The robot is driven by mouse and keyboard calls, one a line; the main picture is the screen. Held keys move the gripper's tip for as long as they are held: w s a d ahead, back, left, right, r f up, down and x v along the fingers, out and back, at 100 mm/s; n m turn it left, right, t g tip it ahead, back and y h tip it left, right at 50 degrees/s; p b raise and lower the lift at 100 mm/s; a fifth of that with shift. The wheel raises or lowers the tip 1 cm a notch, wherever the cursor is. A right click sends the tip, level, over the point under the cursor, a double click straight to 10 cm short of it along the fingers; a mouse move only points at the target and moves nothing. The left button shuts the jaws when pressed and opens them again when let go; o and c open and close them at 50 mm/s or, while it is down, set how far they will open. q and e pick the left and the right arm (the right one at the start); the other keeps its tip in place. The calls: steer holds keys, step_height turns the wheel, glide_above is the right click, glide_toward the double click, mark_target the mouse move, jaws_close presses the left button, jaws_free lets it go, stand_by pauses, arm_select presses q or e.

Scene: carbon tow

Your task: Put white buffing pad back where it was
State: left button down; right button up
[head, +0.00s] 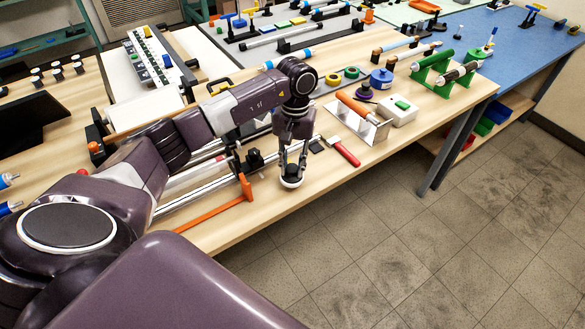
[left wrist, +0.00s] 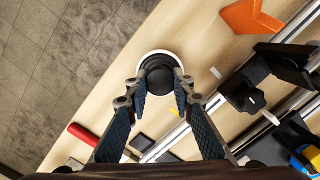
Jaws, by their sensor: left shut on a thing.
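The white buffing pad (head: 291,186) is a round white disc with a black knob on top, near the table's front edge. In the left wrist view its white rim (left wrist: 149,54) shows around the black knob (left wrist: 158,74). My left gripper (head: 293,168) points down over the pad, its two fingers shut on the knob from both sides; the fingertips also show in the left wrist view (left wrist: 160,84). I cannot tell whether the pad touches the table or hangs just above it. My right gripper is not in view.
An orange bracket (head: 216,208) and metal rails stand left of the pad. A red-handled brush (head: 343,150) and a trowel-like tool (head: 358,112) lie to the right. Bare wood table (head: 277,203) surrounds the pad, and the floor drops away in front.

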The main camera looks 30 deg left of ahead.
arm_select(q)
steer(key=shift+f, duration=0.9)
steer(key=shift+f, duration=0.1)
steer(key=shift+f, duration=0.15)
steer(key=c, duration=1.7)
jaws_free()
steer(key=shift+o, duration=0.2)
